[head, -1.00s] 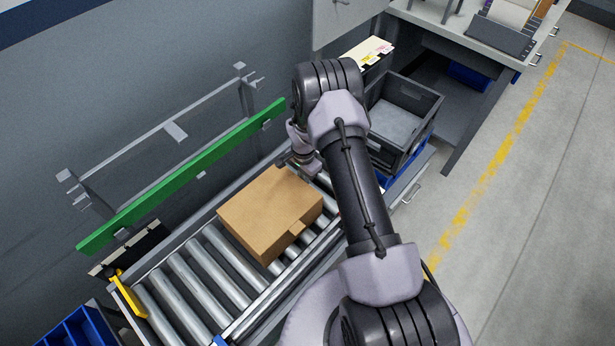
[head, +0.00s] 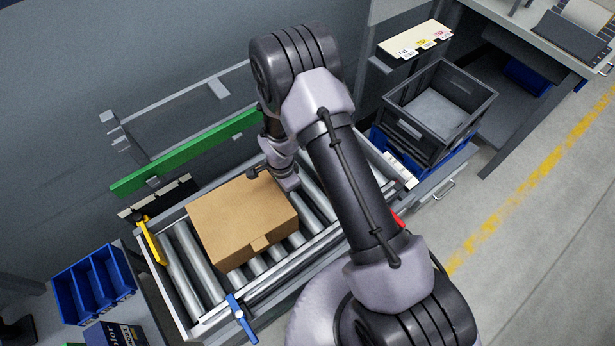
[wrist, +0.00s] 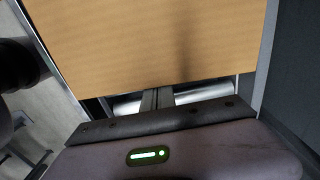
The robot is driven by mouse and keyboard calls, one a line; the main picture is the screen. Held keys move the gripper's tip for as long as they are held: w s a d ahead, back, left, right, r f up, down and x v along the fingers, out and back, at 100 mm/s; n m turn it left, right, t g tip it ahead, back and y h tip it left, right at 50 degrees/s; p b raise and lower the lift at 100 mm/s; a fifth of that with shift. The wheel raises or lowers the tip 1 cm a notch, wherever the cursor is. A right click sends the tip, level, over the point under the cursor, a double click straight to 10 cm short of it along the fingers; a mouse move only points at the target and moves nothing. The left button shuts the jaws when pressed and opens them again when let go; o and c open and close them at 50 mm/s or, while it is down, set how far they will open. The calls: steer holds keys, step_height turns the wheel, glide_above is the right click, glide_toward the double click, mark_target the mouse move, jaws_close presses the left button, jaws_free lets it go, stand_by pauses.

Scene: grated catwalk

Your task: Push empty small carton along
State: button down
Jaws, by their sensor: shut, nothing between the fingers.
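A closed brown carton (head: 240,218) lies flat on the roller conveyor (head: 190,268), toward its yellow-stop end. My gripper (head: 258,172) is at the carton's far right edge, low beside it. In the wrist view the carton (wrist: 150,40) fills the upper part, and my shut gripper (wrist: 157,97) points at its near edge. The fingers look very close to the carton or touching it; I cannot tell which. Nothing is between them. Whether the carton is empty cannot be seen.
A yellow stop (head: 151,240) stands at the conveyor's left end and a blue clamp (head: 241,318) on its near rail. A green rail (head: 185,152) runs behind. Blue bins (head: 93,285) are at left. A grey crate (head: 437,110) stands at right.

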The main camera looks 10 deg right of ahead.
mark_target(241, 213)
steer(key=s+a+b, duration=0.1)
steer(key=a, duration=0.3)
steer(key=s+a, duration=0.2)
steer(key=a, duration=0.3)
steer(key=s+a+b, duration=0.1)
steer(key=s+a, duration=0.1)
steer(key=a, duration=0.2)
steer(key=shift+s+a+b, duration=0.25)
steer(key=shift+b, duration=0.05)
